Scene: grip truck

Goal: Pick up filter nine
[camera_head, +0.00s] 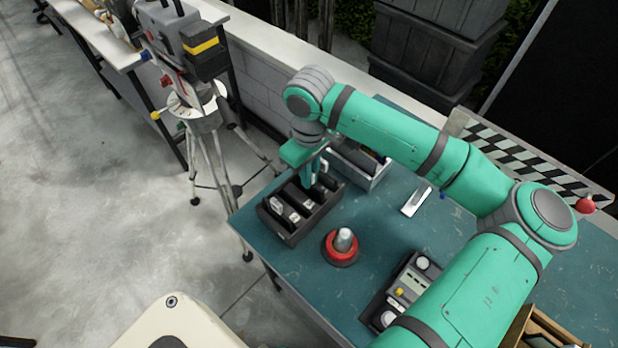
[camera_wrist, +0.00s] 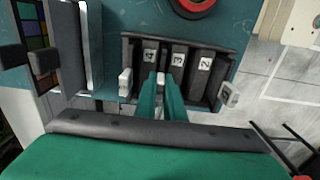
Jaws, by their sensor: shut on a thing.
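A dark slotted tray (camera_head: 287,236) stands at the near left corner of the teal table; it also shows in the wrist view (camera_wrist: 185,42). In the wrist view its dark slots carry white labels reading 4, 3 and 2. My gripper (camera_head: 318,172) reaches down over the tray's far side. In the wrist view my gripper (camera_wrist: 163,82) is shut on a narrow piece with a pale tab, partly hidden between the fingers. Other white-tabbed pieces (camera_wrist: 125,82) (camera_wrist: 229,94) show on either side. I cannot read a nine on any piece, so the held one's number is unclear.
A grey open box (camera_head: 362,170) stands just behind the tray. A red-ringed, grey-topped knob (camera_head: 341,247) and a control box (camera_head: 402,291) are on the table. A camera on a tripod (camera_head: 190,85) stands left.

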